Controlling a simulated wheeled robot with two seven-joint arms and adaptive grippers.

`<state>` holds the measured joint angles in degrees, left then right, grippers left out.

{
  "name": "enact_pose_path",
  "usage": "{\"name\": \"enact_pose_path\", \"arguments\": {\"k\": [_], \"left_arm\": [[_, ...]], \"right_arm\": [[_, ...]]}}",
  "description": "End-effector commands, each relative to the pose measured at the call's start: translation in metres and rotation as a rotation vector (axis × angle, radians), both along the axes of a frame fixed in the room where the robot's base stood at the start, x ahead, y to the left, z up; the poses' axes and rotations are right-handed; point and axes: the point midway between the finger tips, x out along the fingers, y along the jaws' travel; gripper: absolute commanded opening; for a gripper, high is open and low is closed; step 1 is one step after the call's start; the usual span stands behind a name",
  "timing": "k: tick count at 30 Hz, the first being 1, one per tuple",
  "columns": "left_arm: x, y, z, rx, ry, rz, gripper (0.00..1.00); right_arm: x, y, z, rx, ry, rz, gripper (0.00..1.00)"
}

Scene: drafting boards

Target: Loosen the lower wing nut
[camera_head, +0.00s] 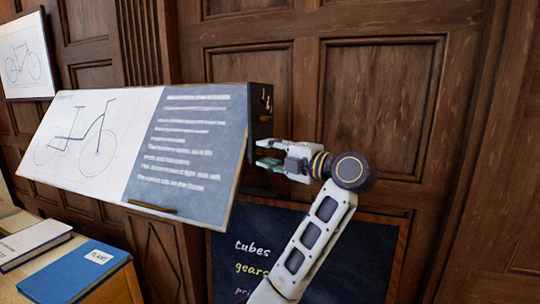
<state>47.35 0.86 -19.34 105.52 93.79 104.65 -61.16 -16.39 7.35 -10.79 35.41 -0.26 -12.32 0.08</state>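The tilted drafting board (133,148) carries a bicycle drawing and a text panel. A dark bracket (261,128) stands at its right edge, with small metal fittings (266,98) on its upper part. They are too small for me to tell the upper wing nut from the lower one. My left gripper (266,154) is just below these fittings, beside the board's right edge, and points left. Its fingers look apart, with nothing visible between them. Whether it touches the bracket is unclear. My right gripper is not in view.
A chalkboard (262,245) with written words stands below, behind my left arm. A blue book (75,272) and a white book (33,243) lie on a wooden surface at lower left. A framed bicycle picture (24,60) hangs at upper left. Wood panelling (375,100) is behind.

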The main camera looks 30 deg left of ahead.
Motion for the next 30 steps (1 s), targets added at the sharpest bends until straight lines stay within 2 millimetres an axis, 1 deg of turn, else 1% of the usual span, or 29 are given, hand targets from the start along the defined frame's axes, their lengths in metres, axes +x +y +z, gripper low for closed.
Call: {"name": "enact_pose_path", "arguments": {"k": [5,8,14,24,30], "left_arm": [[0.000,0.000,0.000,0.000,0.000,0.000,0.36],[0.000,0.000,0.000,0.000,0.000,0.000,0.26],[0.000,0.000,0.000,-0.001,0.000,0.000,0.00],[0.000,0.000,0.000,0.000,0.000,0.000,0.00],[0.001,0.000,-0.001,0.004,-0.014,-0.001,0.00]], "right_arm": [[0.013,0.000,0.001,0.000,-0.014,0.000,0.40],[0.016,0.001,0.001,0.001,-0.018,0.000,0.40],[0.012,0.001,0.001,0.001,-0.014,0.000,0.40],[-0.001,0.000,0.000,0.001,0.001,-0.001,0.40],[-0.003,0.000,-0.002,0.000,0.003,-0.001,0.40]]}}
